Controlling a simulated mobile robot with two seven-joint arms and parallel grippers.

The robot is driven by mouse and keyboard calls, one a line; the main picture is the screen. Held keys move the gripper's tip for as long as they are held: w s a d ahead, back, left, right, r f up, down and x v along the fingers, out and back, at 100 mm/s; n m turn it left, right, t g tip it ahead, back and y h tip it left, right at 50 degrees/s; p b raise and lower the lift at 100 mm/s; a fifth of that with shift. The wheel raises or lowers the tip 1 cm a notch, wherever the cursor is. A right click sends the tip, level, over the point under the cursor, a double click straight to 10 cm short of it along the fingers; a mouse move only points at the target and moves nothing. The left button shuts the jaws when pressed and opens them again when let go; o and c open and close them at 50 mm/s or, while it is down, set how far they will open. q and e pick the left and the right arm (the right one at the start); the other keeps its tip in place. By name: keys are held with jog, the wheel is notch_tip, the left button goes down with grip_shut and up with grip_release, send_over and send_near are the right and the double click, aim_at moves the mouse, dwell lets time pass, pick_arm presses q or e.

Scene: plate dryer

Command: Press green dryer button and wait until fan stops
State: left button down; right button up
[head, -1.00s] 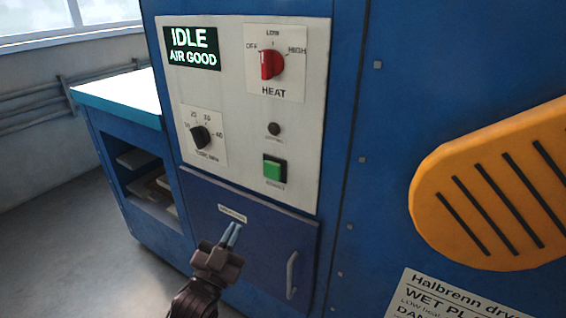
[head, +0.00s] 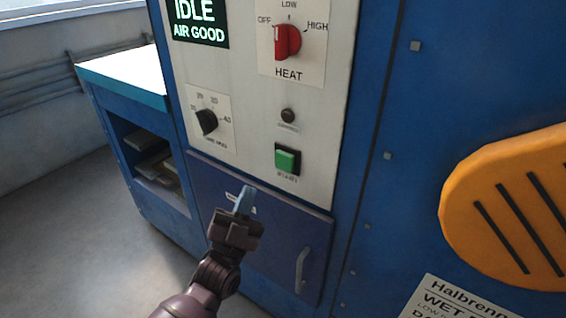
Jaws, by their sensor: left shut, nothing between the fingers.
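The green dryer button (head: 286,161) sits in a dark square frame low on the white control panel (head: 255,110) of the blue dryer. My left gripper (head: 244,200) is shut and empty, fingers pointing up. In the picture it is below and left of the green button, over the top of the blue drawer front, and apart from the button. The display (head: 200,23) reads IDLE, AIR GOOD. The fan itself is not visible; an orange slotted cover (head: 515,215) is at the right. My right gripper is not in view.
A red heat knob (head: 287,41), a black dial (head: 207,121) and a small dark round knob or lamp (head: 288,115) are also on the panel. The drawer front (head: 270,245) has a grey handle (head: 301,270). A side cabinet (head: 120,80) with open shelves stands left.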

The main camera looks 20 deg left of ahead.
aim_at(285, 162)
pick_arm(q)
jog(key=w+d+b, duration=0.2)
jog(key=w+d, duration=0.1)
jog(key=w, duration=0.5)
jog(key=shift+w, duration=0.15)
dwell(0.4)
dwell(0.7)
dwell(0.7)
jog(key=shift+w, duration=0.2)
jog(key=shift+w+d, duration=0.15)
jog(key=shift+w, duration=0.1)
